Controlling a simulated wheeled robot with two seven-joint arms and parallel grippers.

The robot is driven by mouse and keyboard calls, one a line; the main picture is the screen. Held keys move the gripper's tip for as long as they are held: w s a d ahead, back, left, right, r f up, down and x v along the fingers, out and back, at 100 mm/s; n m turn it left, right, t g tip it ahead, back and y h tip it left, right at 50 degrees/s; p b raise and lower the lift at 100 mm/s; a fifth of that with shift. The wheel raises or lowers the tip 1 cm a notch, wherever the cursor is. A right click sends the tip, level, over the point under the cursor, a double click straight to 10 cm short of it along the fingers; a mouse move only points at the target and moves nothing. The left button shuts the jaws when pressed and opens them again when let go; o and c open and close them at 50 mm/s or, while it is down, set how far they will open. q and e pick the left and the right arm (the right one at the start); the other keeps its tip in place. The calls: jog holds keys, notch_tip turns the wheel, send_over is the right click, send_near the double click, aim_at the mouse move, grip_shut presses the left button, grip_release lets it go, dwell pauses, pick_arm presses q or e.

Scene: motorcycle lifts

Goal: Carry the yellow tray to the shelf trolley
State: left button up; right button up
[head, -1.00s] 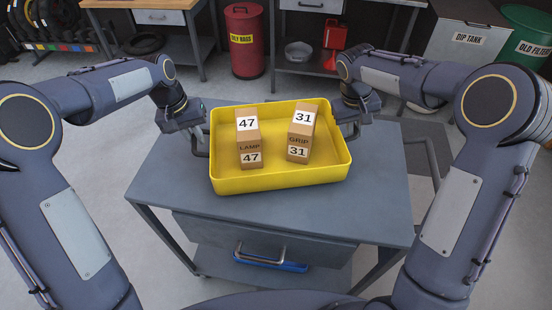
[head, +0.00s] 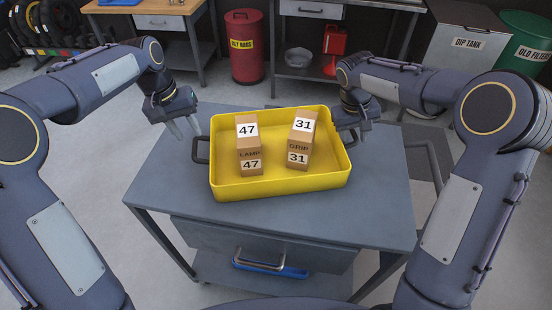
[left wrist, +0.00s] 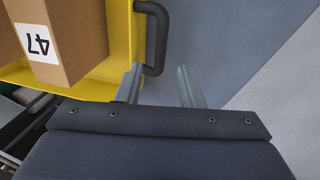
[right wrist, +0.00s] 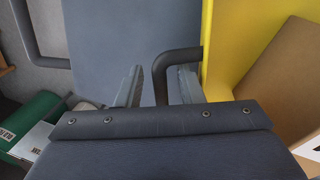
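The yellow tray (head: 280,188) rests on a grey drawer cart (head: 170,185). It holds two cardboard boxes, one marked 47 (head: 249,150) and one marked 31 (head: 301,141). My left gripper (head: 186,130) is open and empty, above and left of the tray's left handle (head: 201,151). In the left wrist view that handle (left wrist: 160,40) lies ahead of the parted fingers (left wrist: 160,88). My right gripper (head: 350,130) is at the tray's right side. In the right wrist view its parted fingers (right wrist: 160,88) stand on both sides of the dark handle (right wrist: 160,70), with gaps. I cannot identify a shelf trolley.
Behind stand a red bin (head: 244,45), benches, a dip tank (head: 465,42) and a green drum (head: 525,40). Open floor lies left of the cart.

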jog(key=shift+r, duration=0.35)
pick_arm(q)
notch_tip(320, 180, up, 6)
jog(key=a, duration=0.1)
jog(key=shift+r, duration=0.15)
pick_arm(e)
notch_tip(320, 180, up, 11)
jog(key=a, duration=0.2)
jog(key=shift+a, duration=0.15)
pick_arm(q)
jog(key=shift+a, duration=0.1)
pick_arm(e)
jog(key=shift+s, duration=0.1)
pick_arm(q)
jog(key=shift+s, duration=0.1)
